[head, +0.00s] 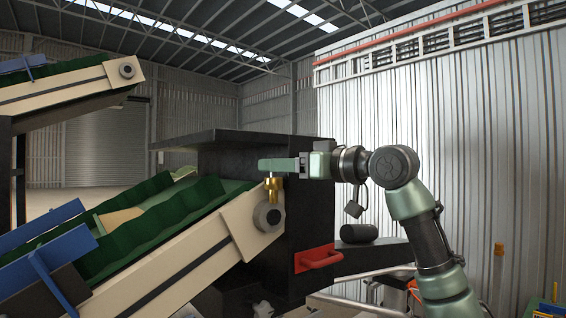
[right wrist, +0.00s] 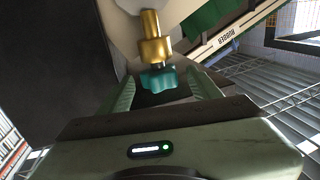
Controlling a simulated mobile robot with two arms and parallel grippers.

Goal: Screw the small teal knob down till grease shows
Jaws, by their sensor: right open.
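The small teal knob (right wrist: 163,79) sits on the end of a brass fitting (right wrist: 152,38) in the right wrist view. The brass fitting also shows in the head view (head: 273,189), beside the conveyor's round end bearing (head: 268,216). My right gripper (head: 270,165) is at the top of this fitting and hides the knob in the head view. In the right wrist view its two fingers (right wrist: 165,88) stand open on either side of the knob, with dark gaps between. Contact cannot be told. My left gripper is not in view.
The cream-sided conveyor (head: 190,258) with a green belt slopes up to a dark housing (head: 310,205). A red handle (head: 318,258) sticks out below my right gripper. A second conveyor (head: 70,90) is at upper left. A corrugated wall (head: 480,150) stands behind my right arm.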

